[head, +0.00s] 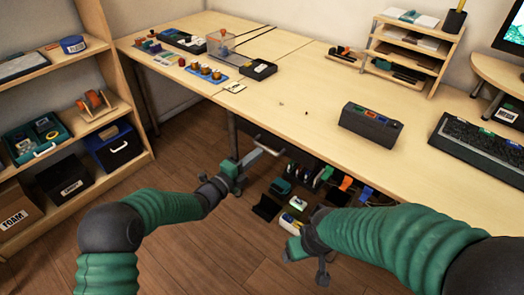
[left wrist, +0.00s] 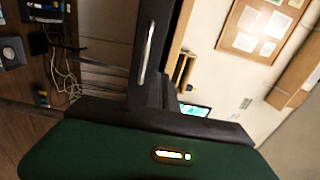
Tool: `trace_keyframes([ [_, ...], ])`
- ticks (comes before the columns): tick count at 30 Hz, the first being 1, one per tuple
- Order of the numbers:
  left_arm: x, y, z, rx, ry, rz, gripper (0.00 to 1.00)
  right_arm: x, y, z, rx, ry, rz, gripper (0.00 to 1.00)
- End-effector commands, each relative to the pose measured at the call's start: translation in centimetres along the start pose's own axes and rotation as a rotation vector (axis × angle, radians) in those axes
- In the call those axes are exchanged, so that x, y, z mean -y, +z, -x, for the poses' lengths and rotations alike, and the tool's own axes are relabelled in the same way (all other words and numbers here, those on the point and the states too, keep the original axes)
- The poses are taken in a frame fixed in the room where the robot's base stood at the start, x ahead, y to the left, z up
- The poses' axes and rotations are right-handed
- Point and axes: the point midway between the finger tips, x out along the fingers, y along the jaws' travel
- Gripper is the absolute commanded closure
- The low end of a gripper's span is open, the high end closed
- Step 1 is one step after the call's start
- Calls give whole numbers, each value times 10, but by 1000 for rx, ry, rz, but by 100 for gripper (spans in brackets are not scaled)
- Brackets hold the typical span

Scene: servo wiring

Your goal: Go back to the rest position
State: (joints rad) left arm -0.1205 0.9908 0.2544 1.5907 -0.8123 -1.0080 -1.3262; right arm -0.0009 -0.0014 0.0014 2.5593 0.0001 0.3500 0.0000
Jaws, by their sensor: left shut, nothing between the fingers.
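My left gripper (head: 249,159) shows in the head view just below the table's front edge, beside a table leg. Its fingers are shut with nothing between them. Its tip is close to a dark drawer front under the table; I cannot tell whether they touch. The left wrist view shows the green gripper body and, beyond it, a dark panel with a silver handle (left wrist: 148,55). My right gripper (head: 304,250) is low in the head view, in front of the under-table items. Its fingers are partly hidden and I cannot tell whether they are open.
The long table (head: 300,70) holds small parts, trays and a dark grey box (head: 370,125). An open drawer-like space (head: 310,190) with several coloured items lies below its edge. A wooden shelf (head: 130,150) with bins stands left. The floor (head: 195,245) between is clear.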

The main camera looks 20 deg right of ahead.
Motion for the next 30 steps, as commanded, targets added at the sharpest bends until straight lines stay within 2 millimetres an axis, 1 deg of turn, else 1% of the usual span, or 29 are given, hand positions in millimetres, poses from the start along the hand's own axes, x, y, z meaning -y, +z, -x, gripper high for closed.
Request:
trace_keyframes([
  [1,1,-2,8,-2,6,2,100,0,-1,5,1,0,-1,26],
  [9,0,-2,59,-2,4,3,100,-1,-4,18,2,1,-3,26],
  [13,-1,-1,72,-3,0,3,100,-1,-4,20,2,1,-2,26],
  [18,-1,0,74,7,14,13,100,-1,-4,19,2,0,-2,26],
  [20,-3,10,79,49,64,61,100,-1,-4,19,2,0,-2,26],
  [21,-4,21,88,105,121,122,100,-1,-4,19,2,1,-2,26],
  [22,-6,31,98,165,174,188,100,-1,-4,19,2,1,-2,26],
  [23,-9,43,112,243,232,272,100,-1,-4,19,2,1,-2,26],
  [24,-14,58,140,373,310,408,100,-1,-4,19,2,1,-2,26],
  [26,-22,73,191,587,398,633,100,-1,-4,19,2,1,-2,26],
  [27,-28,76,226,725,434,778,100,-1,-4,19,2,1,-2,26],
  [29,-34,72,273,909,460,971,100,-1,-4,19,2,1,-2,26],
  [30,-38,65,300,1017,466,1085,100,-1,-4,19,2,1,-2,26],
])
